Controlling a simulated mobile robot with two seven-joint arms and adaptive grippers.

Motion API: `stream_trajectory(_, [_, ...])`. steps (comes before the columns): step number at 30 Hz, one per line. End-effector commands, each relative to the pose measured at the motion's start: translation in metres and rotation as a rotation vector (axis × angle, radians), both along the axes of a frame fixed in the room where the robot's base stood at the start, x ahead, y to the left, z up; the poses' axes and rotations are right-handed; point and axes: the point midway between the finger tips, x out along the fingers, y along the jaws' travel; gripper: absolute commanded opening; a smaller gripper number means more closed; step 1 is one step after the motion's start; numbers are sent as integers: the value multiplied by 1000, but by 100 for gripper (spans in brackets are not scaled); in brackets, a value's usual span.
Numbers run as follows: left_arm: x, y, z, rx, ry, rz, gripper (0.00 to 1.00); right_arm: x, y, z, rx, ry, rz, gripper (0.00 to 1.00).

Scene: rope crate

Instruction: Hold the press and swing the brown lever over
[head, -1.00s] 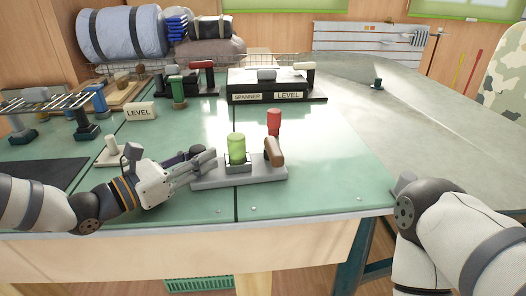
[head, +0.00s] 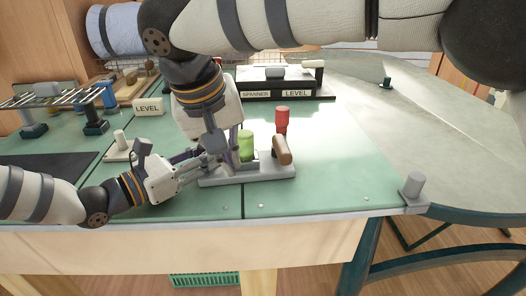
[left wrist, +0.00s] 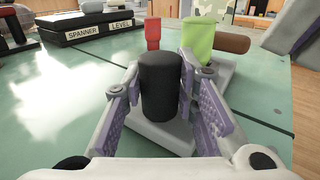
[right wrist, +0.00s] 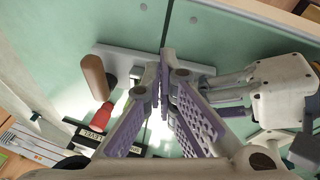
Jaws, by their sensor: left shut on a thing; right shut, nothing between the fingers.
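My left gripper (left wrist: 160,90) is shut on the black knob (left wrist: 160,78) at the base's left end. In the head view my right gripper and arm hide the knob and part of the green cylinder.
Behind the press stands a black block (head: 283,95) lettered SPANNER and LEVEL. A LEVEL sign (head: 148,108) and a small grey stand (head: 118,152) are to the left.

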Motion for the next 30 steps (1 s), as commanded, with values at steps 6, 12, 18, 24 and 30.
stream_trajectory(6, [0, 1, -5, 5, 9, 2, 0, 12, -14, 44, -197, -213, -212, 0])
stream_trajectory(12, [0, 1, -5, 5, 9, 3, 0, 25, -29, 22, -208, -222, -226, 0])
stream_trajectory(18, [0, 2, -5, 5, 8, 3, 0, 41, -47, -10, -206, -221, -223, 0])
stream_trajectory(24, [0, 2, -4, 5, 8, 3, 0, 51, -57, -29, -206, -221, -223, 0])
stream_trajectory(30, [0, 2, -4, 4, 7, 4, 0, 53, -59, -33, -205, -221, -222, 0])
